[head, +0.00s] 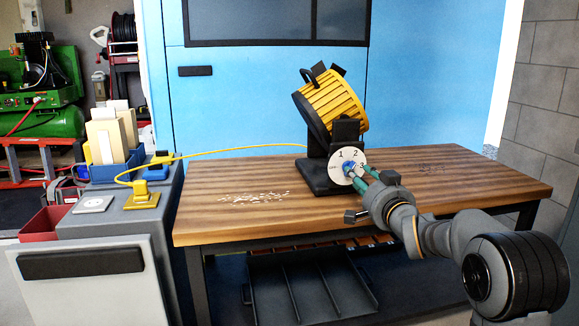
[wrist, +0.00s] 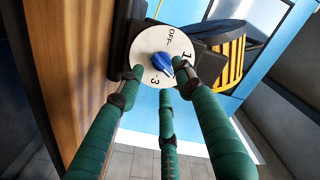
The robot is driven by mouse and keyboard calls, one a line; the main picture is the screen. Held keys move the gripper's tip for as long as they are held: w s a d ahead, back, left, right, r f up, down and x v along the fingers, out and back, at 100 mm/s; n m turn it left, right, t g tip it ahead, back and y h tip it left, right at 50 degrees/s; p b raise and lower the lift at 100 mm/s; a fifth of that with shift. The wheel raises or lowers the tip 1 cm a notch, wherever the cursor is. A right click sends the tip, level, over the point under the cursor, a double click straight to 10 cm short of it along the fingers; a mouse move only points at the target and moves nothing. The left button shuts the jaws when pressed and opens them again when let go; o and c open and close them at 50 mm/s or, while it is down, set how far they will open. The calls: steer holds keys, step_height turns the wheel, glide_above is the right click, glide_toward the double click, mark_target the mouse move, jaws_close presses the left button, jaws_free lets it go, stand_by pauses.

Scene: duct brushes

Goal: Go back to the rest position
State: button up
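A yellow ribbed fan housing (head: 335,103) stands tilted on a black base on the wooden table (head: 240,175). On its front is a white round dial (head: 342,158) marked OFF, 1, 2 and 3, with a blue knob (wrist: 157,66) at its centre. In the wrist view the knob's white-marked end points between 1 and 3; the 2 is hidden there. My gripper (head: 361,177), with three green fingers, is right in front of the dial. Its fingertips (wrist: 161,80) are spread around the knob and appear apart from it.
A yellow cable runs from a yellow plug (head: 142,196) on the grey cabinet (head: 95,270) across to the fan. Pale debris (head: 255,196) lies on the table's left part. A black tray (head: 310,285) is below. The blue wall (head: 235,100) stands behind.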

mark_target(353, 169)
steer(key=x, duration=0.4)
steer(key=n, duration=0.3)
steer(key=shift+s+d+r+p, duration=0.1)
steer(key=shift+s+r+p, duration=0.05)
steer(key=shift+s+p, duration=0.2)
steer(key=n, duration=0.3)
steer(key=shift+w+p, duration=0.1)
steer(key=shift+p, duration=0.2)
steer(key=n+p, duration=0.1)
steer(key=n, duration=0.2)
steer(key=shift+r+n, duration=0.1)
steer(key=shift+n, duration=0.3)
steer(key=shift+n+p, duration=0.4)
steer(key=shift+n, duration=0.9)
